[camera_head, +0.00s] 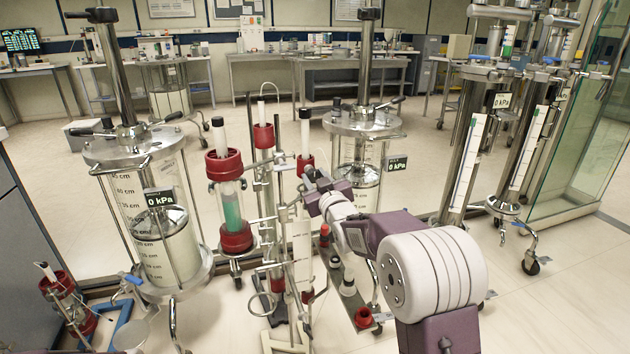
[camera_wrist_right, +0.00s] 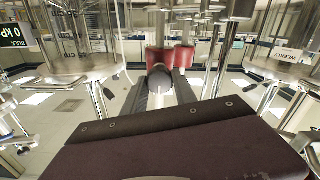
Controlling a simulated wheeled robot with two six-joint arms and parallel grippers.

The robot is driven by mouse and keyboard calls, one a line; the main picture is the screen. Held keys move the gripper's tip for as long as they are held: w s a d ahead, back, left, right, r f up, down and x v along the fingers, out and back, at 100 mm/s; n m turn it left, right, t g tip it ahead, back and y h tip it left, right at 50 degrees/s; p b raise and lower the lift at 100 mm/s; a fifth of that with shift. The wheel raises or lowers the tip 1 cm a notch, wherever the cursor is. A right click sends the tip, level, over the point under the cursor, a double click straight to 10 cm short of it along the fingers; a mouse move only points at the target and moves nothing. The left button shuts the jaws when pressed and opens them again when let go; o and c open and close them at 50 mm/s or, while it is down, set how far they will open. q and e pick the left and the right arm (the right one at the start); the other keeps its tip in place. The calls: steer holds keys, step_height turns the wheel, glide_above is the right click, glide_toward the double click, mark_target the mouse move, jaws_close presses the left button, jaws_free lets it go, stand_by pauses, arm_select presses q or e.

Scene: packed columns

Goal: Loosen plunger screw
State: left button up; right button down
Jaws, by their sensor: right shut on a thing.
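My right gripper (camera_head: 313,178) reaches in from the lower right, close in front of the narrow red-capped column (camera_head: 305,160) in the middle. In the right wrist view its two dark fingers (camera_wrist_right: 160,92) are shut on a small dark round knob (camera_wrist_right: 159,71). The head view hides this knob behind the gripper. I cannot tell for sure that it is the plunger screw. Large clear cylinders with metal lids and upright plunger rods stand on the left (camera_head: 165,222) and behind the gripper (camera_head: 362,150). My left gripper is not in view.
A red-capped column with green filling (camera_head: 230,205) and a slim red-topped column (camera_head: 264,138) stand close left of the gripper. Tall metal columns (camera_head: 470,160) and a glass panel (camera_head: 585,130) stand at right. Open floor (camera_head: 545,300) lies at lower right.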

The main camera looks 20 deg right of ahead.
stand_by(0.3)
steer(key=c, duration=1)
jaws_free()
steer(key=s+p, duration=0.2)
steer(key=s, duration=0.7)
steer(key=shift+d, duration=0.15)
steer(key=shift+f, duration=0.1)
